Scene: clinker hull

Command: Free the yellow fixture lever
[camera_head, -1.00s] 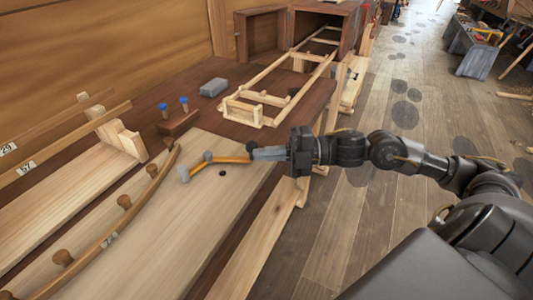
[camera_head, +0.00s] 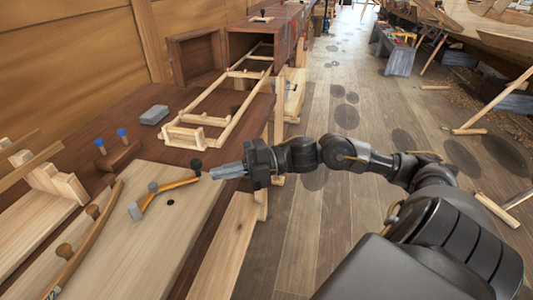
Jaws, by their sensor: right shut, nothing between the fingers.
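The yellow lever (camera_head: 178,184) lies on a pale wooden board (camera_head: 185,226) on the bench, with a grey pivot near its middle and a grey block (camera_head: 135,211) at its lower left end. A black knob (camera_head: 196,164) stands at its right end. My right gripper (camera_head: 213,172) is shut and empty, its fingertips just right of the lever's knob end, with a small gap in the picture. Whether they touch is hard to tell. My left gripper is not in view.
A dark hole (camera_head: 170,202) is in the board below the lever. A curved wooden strip with pegs (camera_head: 85,240) lies to the left. Blue-topped pegs (camera_head: 122,137), a grey block (camera_head: 154,115) and a wooden ladder-like frame (camera_head: 215,110) are behind.

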